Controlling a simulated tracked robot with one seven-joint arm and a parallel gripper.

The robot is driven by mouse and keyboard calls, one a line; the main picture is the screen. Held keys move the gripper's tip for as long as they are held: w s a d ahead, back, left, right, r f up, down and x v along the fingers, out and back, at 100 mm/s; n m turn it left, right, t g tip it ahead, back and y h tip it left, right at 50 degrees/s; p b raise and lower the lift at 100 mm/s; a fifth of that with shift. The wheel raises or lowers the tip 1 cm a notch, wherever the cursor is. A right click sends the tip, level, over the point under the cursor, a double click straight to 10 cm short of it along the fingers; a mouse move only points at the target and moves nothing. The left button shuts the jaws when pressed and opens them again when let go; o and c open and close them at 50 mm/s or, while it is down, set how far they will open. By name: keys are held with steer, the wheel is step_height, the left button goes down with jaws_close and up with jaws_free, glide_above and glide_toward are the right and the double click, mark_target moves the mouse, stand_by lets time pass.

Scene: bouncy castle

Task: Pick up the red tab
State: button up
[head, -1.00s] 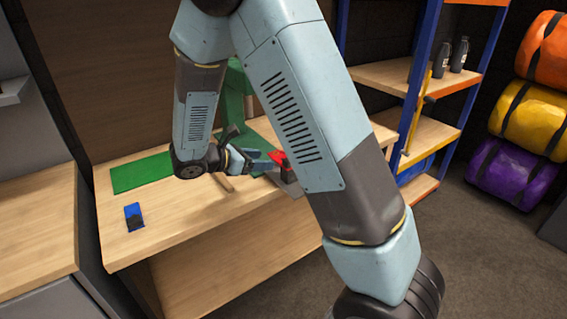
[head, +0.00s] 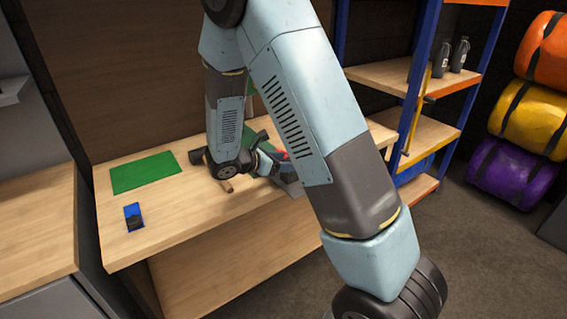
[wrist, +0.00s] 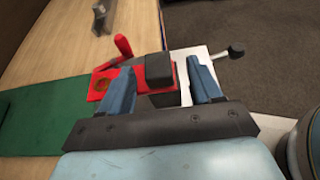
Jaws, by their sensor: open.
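The red piece on the bench shows in the wrist view as a flat red plate (wrist: 102,86) with a brownish round spot. An upright red tab-like lever (wrist: 123,46) stands at its far left. A dark block (wrist: 158,67) sits beside it. My gripper (wrist: 163,78) is open, its two blue fingers apart with the dark block between and beyond them. The left finger overlaps the red plate in view; I cannot tell if it touches. In the head view only a sliver of red (head: 282,156) shows beside my gripper (head: 271,166); my arm hides the rest.
The wooden bench (head: 170,222) carries a green mat (head: 146,172) and a blue-and-black item (head: 133,216). A pale plate (wrist: 182,58) and a black-knobbed lever (wrist: 236,50) lie right of the block. A shelf rack (head: 405,75) stands to the right.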

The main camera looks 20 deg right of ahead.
steer(key=shift+c, duration=0.4)
jaws_close()
